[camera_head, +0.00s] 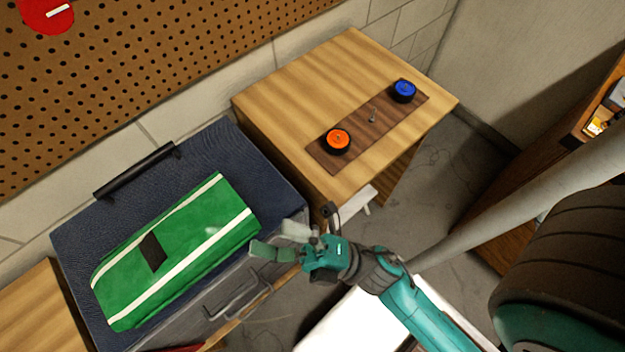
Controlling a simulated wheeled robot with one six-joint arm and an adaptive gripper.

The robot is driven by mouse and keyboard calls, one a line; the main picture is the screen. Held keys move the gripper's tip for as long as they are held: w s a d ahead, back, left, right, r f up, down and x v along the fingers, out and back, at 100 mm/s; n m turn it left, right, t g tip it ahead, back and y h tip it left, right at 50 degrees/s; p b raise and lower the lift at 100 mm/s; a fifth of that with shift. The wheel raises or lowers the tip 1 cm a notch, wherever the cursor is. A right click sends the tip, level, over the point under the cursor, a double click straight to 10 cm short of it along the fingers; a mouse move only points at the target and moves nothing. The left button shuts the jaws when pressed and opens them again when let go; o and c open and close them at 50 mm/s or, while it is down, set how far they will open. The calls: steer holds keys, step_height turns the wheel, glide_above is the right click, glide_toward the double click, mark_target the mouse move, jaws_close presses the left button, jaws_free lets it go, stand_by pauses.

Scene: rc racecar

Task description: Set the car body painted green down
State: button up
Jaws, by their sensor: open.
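The green car body (190,258) has two white stripes and a dark patch in its middle. It lies flat on a dark blue padded top (228,152) of a chest at the left. My gripper (266,240) is open and empty. Its fingertips point left, close to the right end of the green body. From this view I cannot tell whether they touch it.
A wooden cabinet (285,95) behind carries a brown board (358,132) with an orange wheel (338,141), a blue wheel (403,90) and a small metal peg between them. A black bar (136,170) lies at the chest's back edge. A perforated panel (150,60) hangs behind.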

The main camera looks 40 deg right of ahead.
steer(key=s+d+f+m+g+h, duration=0.2)
steer(key=s+d+f+m+h, duration=0.3)
steer(key=m, duration=0.7)
steer(key=s+d+f+m+g+h, duration=0.2)
steer(key=s+d+f+m+h, duration=0.4)
steer(key=s+f+m+h, duration=0.2)
steer(key=m+h, duration=0.2)
steer(key=m, duration=0.2)
steer(key=shift+h, duration=0.3)
steer(key=shift+d, duration=0.1)
